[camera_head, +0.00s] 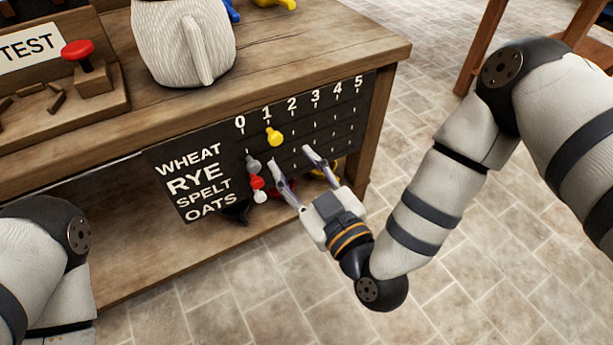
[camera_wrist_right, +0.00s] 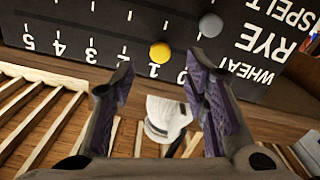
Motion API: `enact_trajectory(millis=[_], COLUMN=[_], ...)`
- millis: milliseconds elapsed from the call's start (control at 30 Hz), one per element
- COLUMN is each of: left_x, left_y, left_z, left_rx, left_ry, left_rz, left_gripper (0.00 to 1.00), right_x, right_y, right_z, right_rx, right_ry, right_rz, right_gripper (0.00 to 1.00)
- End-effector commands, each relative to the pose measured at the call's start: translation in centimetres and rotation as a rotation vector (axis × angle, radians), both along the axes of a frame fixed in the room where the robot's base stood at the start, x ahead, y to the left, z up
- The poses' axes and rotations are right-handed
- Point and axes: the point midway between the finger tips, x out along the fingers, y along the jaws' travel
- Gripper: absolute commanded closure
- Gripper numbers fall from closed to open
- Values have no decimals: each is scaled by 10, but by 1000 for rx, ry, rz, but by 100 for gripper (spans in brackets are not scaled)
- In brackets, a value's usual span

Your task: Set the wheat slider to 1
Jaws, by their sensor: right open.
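A black slider board (camera_head: 190,170) on the bench front lists WHEAT, RYE, SPELT and OATS, under a scale from 0 to 5. The yellow wheat knob (camera_head: 275,137) sits under the 1; it also shows beside the 1 in the right wrist view (camera_wrist_right: 160,53). The grey rye knob (camera_head: 252,164), red spelt knob (camera_head: 257,182) and white oats knob (camera_head: 260,197) sit at the 0 end. My right gripper (camera_head: 290,157) is open and empty in front of the board, apart from the yellow knob. My left gripper is out of view.
Dark, red and yellow items lie partly hidden on the lower shelf. The tiled floor (camera_head: 250,310) around my right arm is clear.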

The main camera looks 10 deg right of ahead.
Motion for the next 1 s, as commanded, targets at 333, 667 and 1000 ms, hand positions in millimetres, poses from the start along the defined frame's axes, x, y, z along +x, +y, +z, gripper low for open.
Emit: enact_trajectory(millis=[333, 667, 1000], left_x=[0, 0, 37], left_y=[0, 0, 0], left_z=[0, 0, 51], left_rx=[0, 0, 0], left_ry=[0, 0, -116], left_rz=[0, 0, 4], left_gripper=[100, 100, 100], right_x=[-50, -50, -167], right_y=[-17, -18, -44], right_z=[0, 0, -92], right_rx=[0, -1, -49], right_ry=[1, 0, 790], right_rz=[1, 0, 65], right_gripper=[58, 58, 58])
